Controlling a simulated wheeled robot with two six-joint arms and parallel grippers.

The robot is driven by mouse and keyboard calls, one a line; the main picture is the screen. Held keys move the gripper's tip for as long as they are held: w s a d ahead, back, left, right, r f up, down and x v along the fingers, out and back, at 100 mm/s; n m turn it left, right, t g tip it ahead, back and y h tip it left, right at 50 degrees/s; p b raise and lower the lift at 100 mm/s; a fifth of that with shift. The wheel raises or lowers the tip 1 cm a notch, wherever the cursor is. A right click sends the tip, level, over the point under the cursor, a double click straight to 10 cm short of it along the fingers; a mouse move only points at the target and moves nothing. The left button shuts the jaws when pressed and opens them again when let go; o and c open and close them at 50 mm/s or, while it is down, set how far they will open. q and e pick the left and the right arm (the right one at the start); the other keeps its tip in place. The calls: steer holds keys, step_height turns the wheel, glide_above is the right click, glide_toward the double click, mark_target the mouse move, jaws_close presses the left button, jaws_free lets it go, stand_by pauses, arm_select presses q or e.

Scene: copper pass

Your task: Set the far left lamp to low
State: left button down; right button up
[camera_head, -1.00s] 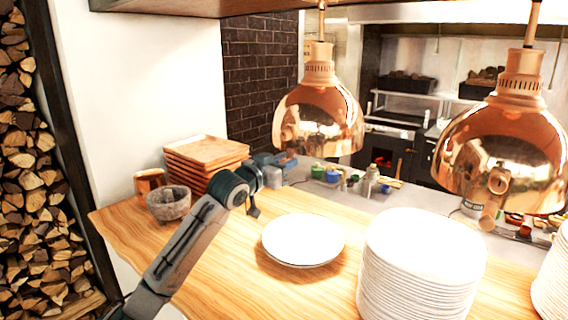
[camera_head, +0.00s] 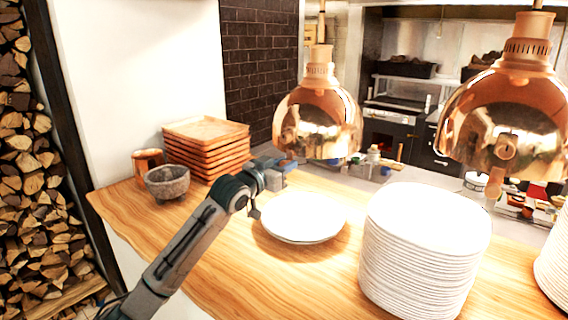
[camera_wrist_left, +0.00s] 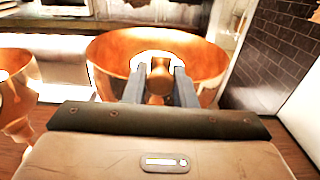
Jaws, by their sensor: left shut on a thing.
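The far left lamp (camera_head: 318,118) is a hanging copper dome in the head view. My left gripper (camera_head: 287,166) is at its lower left rim. In the left wrist view, the lamp's copper shade (camera_wrist_left: 105,48) opens wide ahead, lit inside. The two grey fingers of my left gripper (camera_wrist_left: 160,88) are shut on a small round copper knob (camera_wrist_left: 158,80) below the shade. The knob is hidden in the head view, and its setting cannot be read. My right gripper is not in view.
A second copper lamp (camera_head: 508,125) hangs at the right. A white plate (camera_head: 303,217) and a tall plate stack (camera_head: 425,250) stand on the wooden counter (camera_head: 225,262). Wooden trays (camera_head: 207,147), a stone bowl (camera_head: 167,181) and a copper mug (camera_head: 147,161) stand at the back left.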

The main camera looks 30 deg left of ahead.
arm_select(q)
steer(key=c, duration=1.3)
jaws_free()
steer(key=shift+f, duration=0.35)
steer(key=shift+o, duration=0.2)
steer(key=shift+r, duration=0.1)
steer(key=s+b, duration=0.8)
steer(key=s, duration=0.2)
steer(key=shift+s+a, duration=0.3)
steer(key=shift+a, duration=0.1)
